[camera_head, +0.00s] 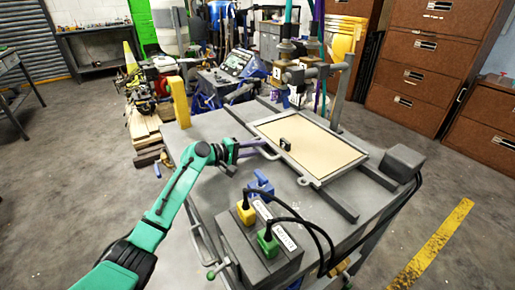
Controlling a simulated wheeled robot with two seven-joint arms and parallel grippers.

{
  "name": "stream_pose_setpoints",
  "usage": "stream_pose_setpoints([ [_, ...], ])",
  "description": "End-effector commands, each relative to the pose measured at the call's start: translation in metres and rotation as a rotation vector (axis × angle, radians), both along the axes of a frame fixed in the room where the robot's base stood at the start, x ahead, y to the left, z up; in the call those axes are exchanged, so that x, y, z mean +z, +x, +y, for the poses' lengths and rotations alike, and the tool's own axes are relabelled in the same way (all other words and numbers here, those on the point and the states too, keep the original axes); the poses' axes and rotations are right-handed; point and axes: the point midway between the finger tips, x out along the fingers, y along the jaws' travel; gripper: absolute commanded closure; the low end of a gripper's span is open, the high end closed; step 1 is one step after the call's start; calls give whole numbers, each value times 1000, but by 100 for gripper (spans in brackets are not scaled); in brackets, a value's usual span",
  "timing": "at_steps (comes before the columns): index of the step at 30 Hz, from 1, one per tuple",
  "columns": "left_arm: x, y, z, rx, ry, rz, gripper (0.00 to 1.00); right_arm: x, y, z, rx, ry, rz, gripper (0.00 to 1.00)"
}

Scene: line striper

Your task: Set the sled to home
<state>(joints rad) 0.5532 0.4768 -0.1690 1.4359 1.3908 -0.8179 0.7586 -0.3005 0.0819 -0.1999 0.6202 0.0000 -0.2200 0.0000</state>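The sled (318,180) is a grey metal frame around a flat beige board (310,140). It lies across dark rails on the grey worktable (190,140). A grey bar or handle (268,153) shows at the frame's left side. My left gripper (254,148), on the green arm from the lower left, is at this handle. The view is too small to tell whether its fingers touch or hold the bar. My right gripper does not show.
A grey block (402,162) sits at the right corner. A striping head (292,73) stands behind the board. Brown cabinets (420,80) stand at the right.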

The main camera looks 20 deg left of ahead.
Motion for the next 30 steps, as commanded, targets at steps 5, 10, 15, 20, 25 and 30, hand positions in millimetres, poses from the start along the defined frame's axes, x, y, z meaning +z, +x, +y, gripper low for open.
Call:
stream_pose_setpoints([
  [5,1,0,0,1,0,-1,73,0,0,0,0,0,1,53],
  [10,2,-4,4,2,-2,-1,73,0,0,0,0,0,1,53],
  [15,6,-25,21,2,4,-1,73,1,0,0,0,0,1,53],
  [20,13,-55,47,3,3,1,73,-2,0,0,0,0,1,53],
  [25,22,-90,75,2,4,1,73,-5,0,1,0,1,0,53],
  [30,29,-108,90,1,1,1,73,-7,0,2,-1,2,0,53],
])
